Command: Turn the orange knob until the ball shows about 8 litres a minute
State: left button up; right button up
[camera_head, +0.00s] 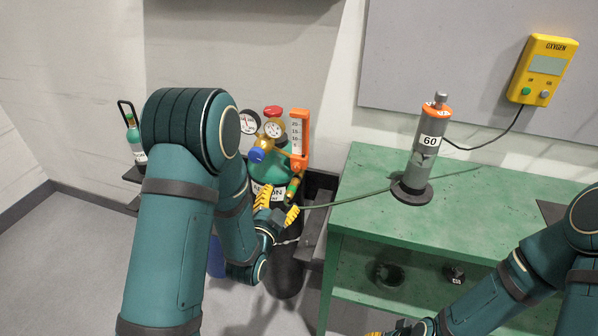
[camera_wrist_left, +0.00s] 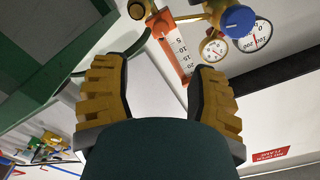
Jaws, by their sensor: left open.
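The orange flow meter (camera_head: 299,128) stands upright on the regulator at the gas cylinder, with a white numbered scale. Its orange knob (camera_head: 298,162) is at the lower end. In the left wrist view the scale (camera_wrist_left: 178,48) lies tilted beyond the fingers, and the knob (camera_wrist_left: 160,24) shows near the top edge. I cannot make out the ball. My left gripper (camera_head: 278,207) is open and empty, below the knob and apart from it. Its two yellow fingers (camera_wrist_left: 158,70) frame the left wrist view. My right gripper (camera_head: 384,333) is mostly cut off at the bottom edge.
A blue knob (camera_head: 256,155), a red cap (camera_head: 273,111) and two gauges (camera_head: 249,122) crowd the regulator. The green bench (camera_head: 360,215) stands right of the cylinder, carrying a grey cylinder labelled 60 (camera_head: 425,150). A hose runs between them. A yellow oxygen box (camera_head: 543,69) hangs on the wall.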

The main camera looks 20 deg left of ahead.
aim_at(296, 169)
pick_arm(q)
jog(key=w+b, duration=0.1)
jog(key=w, duration=1.2)
jog(key=shift+w+d, duration=0.15)
jog(key=shift+w, duration=0.25)
grip_shut()
